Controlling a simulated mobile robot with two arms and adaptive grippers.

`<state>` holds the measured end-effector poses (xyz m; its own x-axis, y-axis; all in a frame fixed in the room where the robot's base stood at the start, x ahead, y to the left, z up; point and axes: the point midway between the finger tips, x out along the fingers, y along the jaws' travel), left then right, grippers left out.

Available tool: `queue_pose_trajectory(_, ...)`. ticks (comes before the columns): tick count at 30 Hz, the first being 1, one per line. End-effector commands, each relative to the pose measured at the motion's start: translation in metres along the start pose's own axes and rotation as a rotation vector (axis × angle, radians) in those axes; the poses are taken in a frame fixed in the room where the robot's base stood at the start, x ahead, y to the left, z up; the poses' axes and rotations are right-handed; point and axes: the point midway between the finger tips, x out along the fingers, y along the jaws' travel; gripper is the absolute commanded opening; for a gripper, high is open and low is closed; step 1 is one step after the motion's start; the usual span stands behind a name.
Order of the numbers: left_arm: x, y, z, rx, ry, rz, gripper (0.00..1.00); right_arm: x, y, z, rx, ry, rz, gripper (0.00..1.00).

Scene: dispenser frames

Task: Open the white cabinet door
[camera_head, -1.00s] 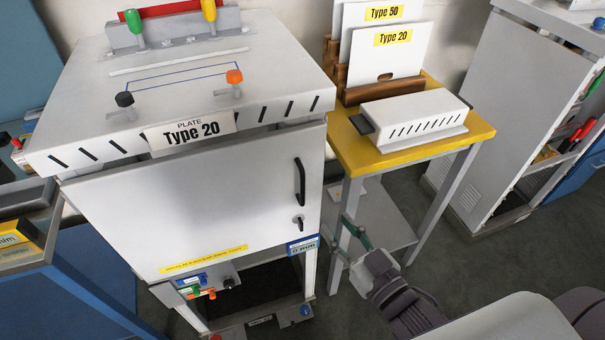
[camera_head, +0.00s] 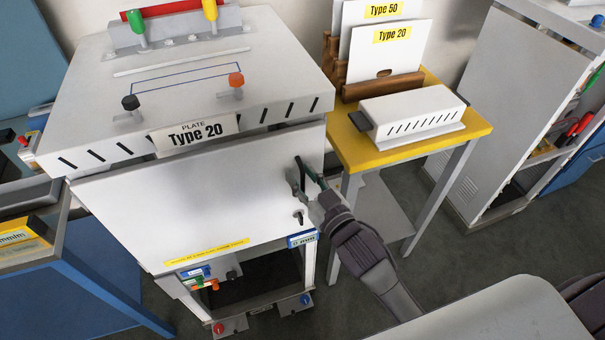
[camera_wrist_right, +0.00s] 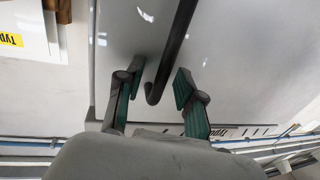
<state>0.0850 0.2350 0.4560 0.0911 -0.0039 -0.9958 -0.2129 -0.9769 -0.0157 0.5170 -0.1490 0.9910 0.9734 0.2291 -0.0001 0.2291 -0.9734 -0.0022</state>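The white cabinet door (camera_head: 190,205) is closed under the box top with the "Type 20" plate. Its black bar handle is near the right edge and mostly hidden by my gripper in the head view; it shows in the wrist view as a dark curved bar (camera_wrist_right: 172,50). My right gripper (camera_head: 308,172) is at the handle, with green-padded fingers. In the wrist view the right gripper (camera_wrist_right: 153,92) is open, its fingers apart on either side of the handle's hooked end. I cannot tell whether either finger touches it. My left gripper is not in view.
A small black latch (camera_head: 299,218) sits below the handle. A yellow-topped table (camera_head: 400,143) with a white slotted box (camera_head: 412,112) stands close on the right. A grey cabinet (camera_head: 500,110) is farther right. Dark floor (camera_head: 460,250) is open between them.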

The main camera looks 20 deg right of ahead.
Motion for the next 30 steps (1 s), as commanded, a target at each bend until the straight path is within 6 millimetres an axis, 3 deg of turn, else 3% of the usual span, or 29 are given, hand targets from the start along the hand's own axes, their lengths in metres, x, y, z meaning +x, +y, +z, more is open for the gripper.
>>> queue_pose_trajectory(8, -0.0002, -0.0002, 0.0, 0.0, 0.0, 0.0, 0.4, 0.0018, -0.0001, 0.0005, 0.0, -0.001, 0.0, 0.37)
queue_pose_trajectory(15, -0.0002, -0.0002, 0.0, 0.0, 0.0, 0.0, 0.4, 0.0016, 0.0, 0.0004, 0.0, -0.001, 0.0, 0.01)
queue_pose_trajectory(30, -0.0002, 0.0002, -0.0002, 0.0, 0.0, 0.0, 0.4, 0.0029, -0.0007, 0.0005, 0.001, -0.001, 0.0, 0.0)
